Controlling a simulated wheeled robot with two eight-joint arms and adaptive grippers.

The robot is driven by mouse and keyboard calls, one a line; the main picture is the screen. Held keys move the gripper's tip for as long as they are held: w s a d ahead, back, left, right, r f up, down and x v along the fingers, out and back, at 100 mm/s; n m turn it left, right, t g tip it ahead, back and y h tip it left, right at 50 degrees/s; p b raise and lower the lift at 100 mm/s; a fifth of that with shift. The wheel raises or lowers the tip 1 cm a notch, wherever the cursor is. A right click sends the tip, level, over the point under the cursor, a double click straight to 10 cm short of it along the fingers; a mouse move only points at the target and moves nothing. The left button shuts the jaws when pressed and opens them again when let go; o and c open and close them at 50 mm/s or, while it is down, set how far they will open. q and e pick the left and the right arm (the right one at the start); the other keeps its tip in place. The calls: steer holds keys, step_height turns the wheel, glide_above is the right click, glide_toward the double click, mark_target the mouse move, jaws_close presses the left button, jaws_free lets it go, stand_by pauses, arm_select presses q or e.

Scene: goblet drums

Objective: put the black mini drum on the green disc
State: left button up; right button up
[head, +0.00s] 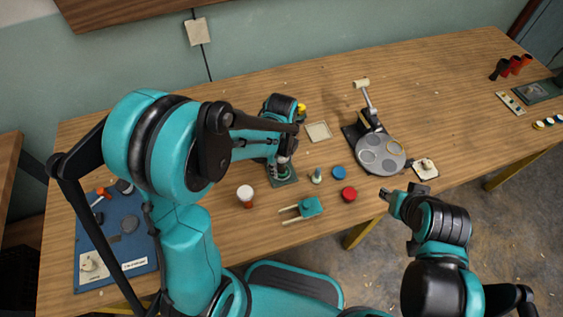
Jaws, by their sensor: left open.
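My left gripper (282,161) is open and points down over a dark square plate (291,182) at the table's middle. A round green patch, seemingly the green disc (284,174), shows on this plate just below the fingertips. A small dark shape between the fingers cannot be told apart from the gripper. A black goblet-shaped drum (499,69) is at the far right, beside a red and an orange one. My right gripper (386,194) is near the front edge, right of the red disc; its jaws are too small to read.
A white-and-brown drum (246,196), a blue disc (339,172), a red disc (349,194) and a teal block (311,207) stand near the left gripper. A grey round-plate device (381,154) stands right of them. A blue board (117,240) lies at left.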

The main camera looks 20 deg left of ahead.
arm_select(q)
step_height(320, 180, up, 11)
steer(key=p, duration=0.4)
steer(key=shift+r, duration=0.15)
steer(key=shift+s+r+p, duration=0.1)
steer(key=shift+r+p, duration=0.3)
steer(key=shift+r, duration=0.2)
steer(key=s+a+r+n+t, duration=0.2)
steer(key=s+n, duration=0.3)
steer(key=n, duration=0.6)
steer(key=s+a+r+n+t, duration=0.2)
steer(key=s+r+n+t, duration=0.3)
steer(key=n, duration=0.5)
steer(key=shift+a+n, duration=0.35)
steer(key=shift+n, duration=0.05)
